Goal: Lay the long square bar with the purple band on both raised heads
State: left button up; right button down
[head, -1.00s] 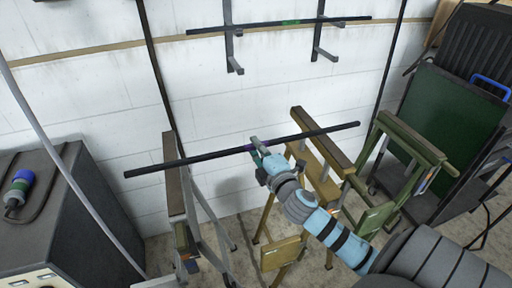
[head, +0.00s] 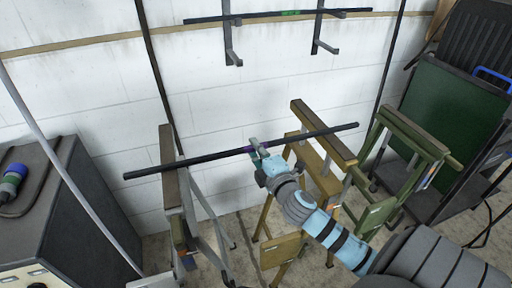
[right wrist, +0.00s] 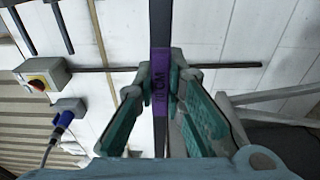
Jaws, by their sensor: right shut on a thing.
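The long dark square bar (head: 210,157) runs across the head view, its left end a little nearer me. Its purple band (right wrist: 160,75) sits between the fingers of my right gripper (right wrist: 158,92), which is shut on it. In the head view my right gripper (head: 257,150) holds the bar near its middle. The bar crosses over the brown-topped head of the grey trestle (head: 168,145) and the raised head of the yellow trestle (head: 335,142). I cannot tell whether it touches either head. My left gripper is not in view.
A green trestle (head: 415,130) stands right of the yellow one. Another dark bar with a green band (head: 290,13) lies on wall brackets. A dark cabinet (head: 75,215) stands at left, a green panel (head: 450,125) at right.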

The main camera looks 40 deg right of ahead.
jog(key=shift+f, duration=0.15)
jog(key=c, duration=1.6)
grip_release()
jog(key=shift+a, duration=0.1)
jog(key=shift+s, duration=0.1)
jog(key=shift+f, duration=0.15)
jog(key=v, duration=1.2)
